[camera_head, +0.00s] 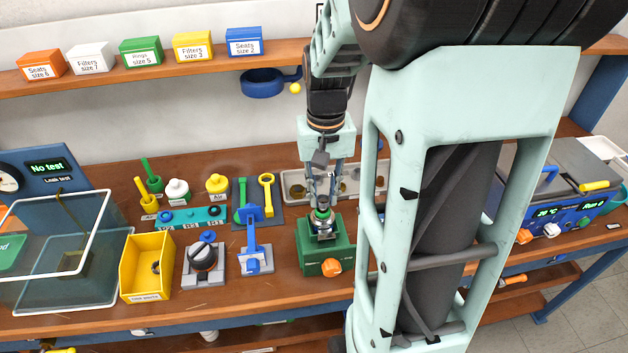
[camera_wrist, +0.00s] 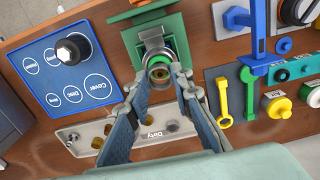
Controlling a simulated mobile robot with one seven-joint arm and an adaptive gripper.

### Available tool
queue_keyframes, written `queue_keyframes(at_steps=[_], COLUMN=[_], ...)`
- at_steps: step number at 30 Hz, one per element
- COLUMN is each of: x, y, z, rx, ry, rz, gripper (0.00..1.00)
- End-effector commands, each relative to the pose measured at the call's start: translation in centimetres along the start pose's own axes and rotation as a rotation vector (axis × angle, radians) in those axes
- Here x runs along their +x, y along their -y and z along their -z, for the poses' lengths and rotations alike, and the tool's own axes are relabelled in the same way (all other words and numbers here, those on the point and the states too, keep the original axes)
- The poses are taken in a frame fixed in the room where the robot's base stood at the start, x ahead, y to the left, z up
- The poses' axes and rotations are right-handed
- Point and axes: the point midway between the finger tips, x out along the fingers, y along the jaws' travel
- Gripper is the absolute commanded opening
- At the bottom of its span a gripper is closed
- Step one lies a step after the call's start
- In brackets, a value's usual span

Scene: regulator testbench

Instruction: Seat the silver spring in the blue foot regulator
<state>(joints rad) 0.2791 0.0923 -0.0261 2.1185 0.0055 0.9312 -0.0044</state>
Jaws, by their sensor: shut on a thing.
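My gripper (camera_wrist: 159,76) points down over the green holder (camera_head: 338,256), with its fingers closed in around a small silvery round part (camera_wrist: 160,72), seemingly the silver spring; its coils cannot be made out. A regulator body (camera_head: 323,227) with a green ring sits in the holder's metal jaws (camera_wrist: 152,40), directly under the fingertips. The fingers touch or nearly touch its top; I cannot tell how deep the silvery part sits. No blue foot shows on this body; its lower part is hidden by the holder.
Left of the holder stand a blue lever tool (camera_head: 254,258), a dark blue-topped unit (camera_head: 204,257) and a yellow bin (camera_head: 146,266). A grey parts tray (camera_wrist: 97,138) lies behind the holder. A blue mat (camera_wrist: 60,82) with a black knob is beside it in the wrist view.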

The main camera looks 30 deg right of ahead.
Motion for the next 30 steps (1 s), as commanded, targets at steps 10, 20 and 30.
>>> queue_keyframes(at_steps=[10, 20, 30], x=[0.1, 0.5, 1.2], y=[0.0, 0.0, 0.0], z=[0.0, 0.0, 0.0], rx=[0.000, 0.000, 0.000], ry=[0.000, 0.000, 0.000], rz=[0.000, 0.000, 0.000], gripper=[0.04, 0.04, 0.04])
